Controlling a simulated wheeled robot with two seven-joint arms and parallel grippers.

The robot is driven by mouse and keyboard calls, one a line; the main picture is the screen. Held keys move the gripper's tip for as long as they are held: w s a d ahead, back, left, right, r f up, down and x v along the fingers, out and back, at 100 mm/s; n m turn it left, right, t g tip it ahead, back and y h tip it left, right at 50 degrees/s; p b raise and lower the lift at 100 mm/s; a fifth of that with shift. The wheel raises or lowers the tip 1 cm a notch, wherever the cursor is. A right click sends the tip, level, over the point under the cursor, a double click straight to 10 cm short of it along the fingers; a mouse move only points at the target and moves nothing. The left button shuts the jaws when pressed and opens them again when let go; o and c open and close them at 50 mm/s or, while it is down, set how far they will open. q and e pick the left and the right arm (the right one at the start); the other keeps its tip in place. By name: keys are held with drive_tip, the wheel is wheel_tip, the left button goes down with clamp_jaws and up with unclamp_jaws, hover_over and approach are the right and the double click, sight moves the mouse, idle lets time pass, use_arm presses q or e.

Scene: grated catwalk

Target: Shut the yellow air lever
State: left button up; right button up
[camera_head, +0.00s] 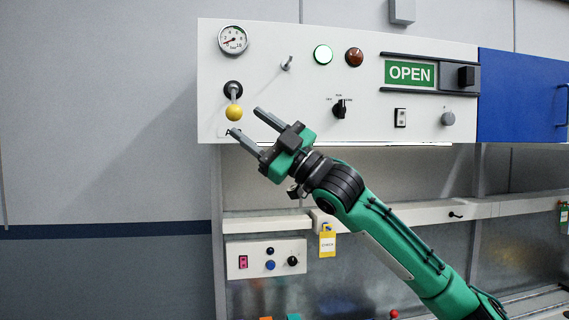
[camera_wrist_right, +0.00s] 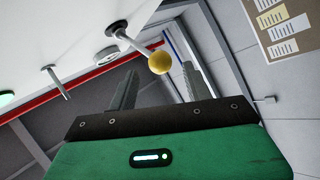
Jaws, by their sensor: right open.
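The yellow air lever (camera_head: 234,112) is a yellow ball on a short metal stem below a dark round mount, at the left of the white panel (camera_head: 300,110). The stem hangs downward. My right gripper (camera_head: 245,122) is open, just below and right of the ball in the head view. In the right wrist view the yellow ball (camera_wrist_right: 160,63) shows beyond the two fingers (camera_wrist_right: 158,90), roughly between them. I cannot tell whether a finger touches it. Nothing is in the jaws that I can make out. My left gripper is not in view.
A pressure gauge (camera_head: 233,40) sits above the lever. A toggle switch (camera_head: 287,63), a green lamp (camera_head: 323,54), a red lamp (camera_head: 354,57) and an OPEN sign (camera_head: 410,73) are to the right. A lower control box (camera_head: 265,259) is below. Left of the panel is bare wall.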

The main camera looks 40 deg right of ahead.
drive_tip(key=b+v, duration=0.6)
drive_tip(key=v, duration=0.2)
drive_tip(key=shift+s+f, duration=0.2)
drive_tip(key=shift+f, duration=0.1)
drive_tip(key=shift+d, duration=0.1)
